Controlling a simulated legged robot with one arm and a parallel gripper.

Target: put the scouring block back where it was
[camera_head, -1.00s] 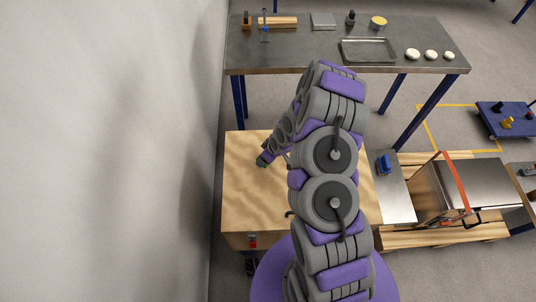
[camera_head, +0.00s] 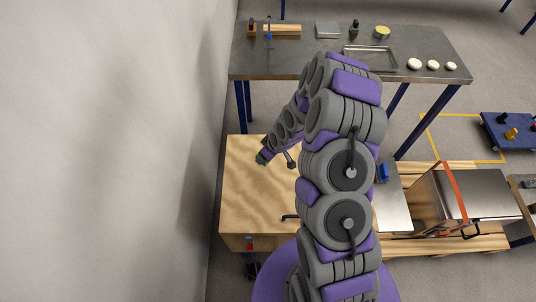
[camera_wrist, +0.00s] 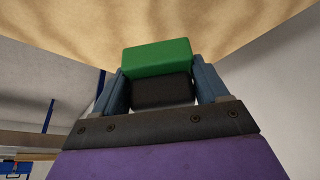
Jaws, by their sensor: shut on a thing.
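The scouring block (camera_wrist: 156,58), green with a black layer, is held between the two blue-grey fingers of my gripper (camera_wrist: 160,78) in the wrist view. My gripper is shut on it from both sides. The green part faces the pale wooden surface of the bench (camera_wrist: 160,20), which fills the top of that view. In the head view my gripper (camera_head: 262,159) is small, over the wooden bench top (camera_head: 255,200), left of my arm. Whether the block touches the wood cannot be told.
My arm hides the bench's right part. A metal plate with a blue object (camera_head: 383,172) lies right of it, beside a steel machine (camera_head: 470,193) with an orange bar. Behind stands a steel table (camera_head: 300,55) with a tray (camera_head: 370,57), dough balls and tools. A wall (camera_head: 110,150) bounds the left.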

